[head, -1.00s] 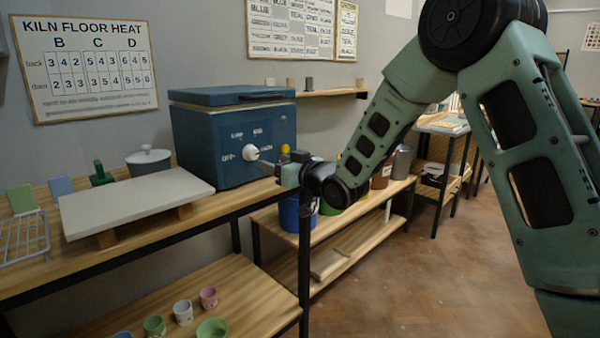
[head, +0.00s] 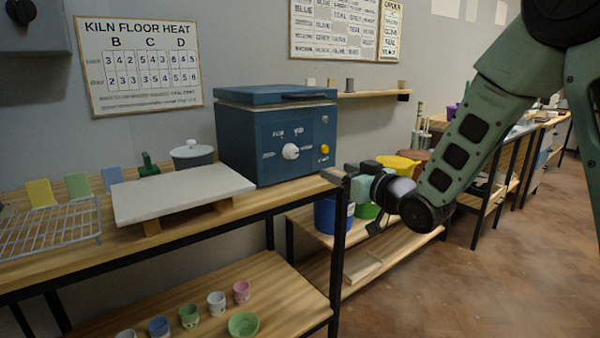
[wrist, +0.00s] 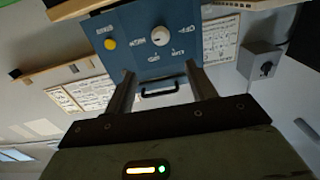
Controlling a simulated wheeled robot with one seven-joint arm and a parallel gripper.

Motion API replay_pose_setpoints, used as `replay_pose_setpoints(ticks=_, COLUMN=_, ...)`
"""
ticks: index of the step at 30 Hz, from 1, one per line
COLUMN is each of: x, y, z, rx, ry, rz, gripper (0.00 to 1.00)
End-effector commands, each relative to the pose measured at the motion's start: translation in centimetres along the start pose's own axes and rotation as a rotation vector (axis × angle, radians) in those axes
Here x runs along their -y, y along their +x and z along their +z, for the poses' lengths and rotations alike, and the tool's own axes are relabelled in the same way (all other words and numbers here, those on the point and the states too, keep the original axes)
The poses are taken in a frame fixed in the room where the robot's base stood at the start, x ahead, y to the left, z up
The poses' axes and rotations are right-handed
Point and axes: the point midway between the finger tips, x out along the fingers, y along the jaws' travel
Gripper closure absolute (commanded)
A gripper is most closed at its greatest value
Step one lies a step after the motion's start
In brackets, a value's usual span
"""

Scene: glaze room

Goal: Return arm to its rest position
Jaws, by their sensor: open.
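My gripper (head: 340,176) is at the right front of the kiln, at the end of my green arm, apart from the kiln's front panel. In the wrist view my gripper (wrist: 162,88) has its two fingers spread with nothing between them but a view of the kiln's dark handle beyond. The blue kiln (head: 268,140) stands on the wooden table with its lid down. It also shows in the wrist view (wrist: 150,30), turned over. Its front carries a white dial (head: 291,151) and a yellow button (head: 324,149).
A pale slab (head: 180,192) on wooden blocks and a wire rack (head: 50,232) are left of the kiln. A blue bucket (head: 326,218) is behind my gripper. Floor at right is clear.

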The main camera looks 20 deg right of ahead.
Motion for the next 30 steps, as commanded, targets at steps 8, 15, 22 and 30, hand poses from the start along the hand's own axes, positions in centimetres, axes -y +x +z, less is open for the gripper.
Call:
replay_pose_setpoints(ticks=8, x=3.8, y=0.0, z=1.7, rx=0.166, ry=-0.006, rz=-0.012, gripper=0.44)
replay_pose_setpoints(ticks=15, x=12.8, y=-4.8, z=6.6, rx=0.605, ry=-0.036, rz=-0.060, gripper=0.44)
replay_pose_setpoints(ticks=22, x=20.2, y=-14.6, z=10.0, rx=1.036, ry=-0.098, rz=-0.141, gripper=0.44)
replay_pose_setpoints(ticks=30, x=24.3, y=-25.7, z=11.0, rx=1.403, ry=-0.180, rz=-0.227, gripper=0.44)
